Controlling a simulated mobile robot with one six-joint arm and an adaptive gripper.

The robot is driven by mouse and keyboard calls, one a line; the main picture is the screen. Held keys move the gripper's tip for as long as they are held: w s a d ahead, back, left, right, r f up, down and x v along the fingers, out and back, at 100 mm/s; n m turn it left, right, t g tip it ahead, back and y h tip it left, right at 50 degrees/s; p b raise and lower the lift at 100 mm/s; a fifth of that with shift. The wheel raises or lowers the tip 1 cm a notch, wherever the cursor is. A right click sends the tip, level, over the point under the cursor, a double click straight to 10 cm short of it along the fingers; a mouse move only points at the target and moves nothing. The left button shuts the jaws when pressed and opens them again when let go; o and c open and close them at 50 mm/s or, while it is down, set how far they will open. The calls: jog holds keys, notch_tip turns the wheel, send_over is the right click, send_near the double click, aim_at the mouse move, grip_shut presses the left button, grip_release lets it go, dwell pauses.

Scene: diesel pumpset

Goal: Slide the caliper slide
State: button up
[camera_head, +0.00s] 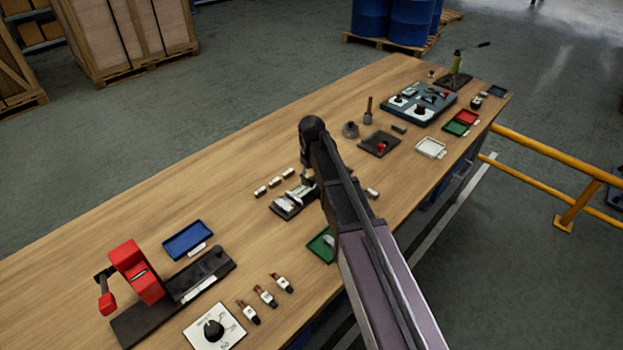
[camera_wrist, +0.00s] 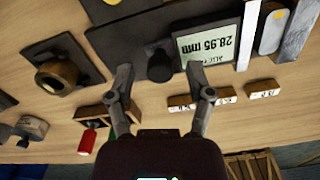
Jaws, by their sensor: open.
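The caliper (camera_head: 292,199) lies on a dark base plate on the wooden bench, partly hidden by my arm in the head view. In the wrist view its display (camera_wrist: 207,47) reads 28.95 mm and appears upside down. A round black knob (camera_wrist: 158,62) stands beside the display. My gripper (camera_wrist: 159,71) is open, with one finger on each side of the knob. The knob shows between the fingertips; I cannot tell whether either finger touches it. In the head view the gripper end is small and mostly hidden by my arm.
Several small metal-and-brass blocks (camera_wrist: 227,95) lie in a row beside the caliper, close to the right finger. A red-handled item (camera_wrist: 88,138) and a brass ring (camera_wrist: 55,76) are to the left. A green tray (camera_head: 320,244) and a blue tray (camera_head: 187,240) lie on the bench (camera_head: 180,200).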

grip_shut()
jog(key=shift+w+d, duration=0.95)
grip_release()
jog(key=shift+s+a, duration=0.1)
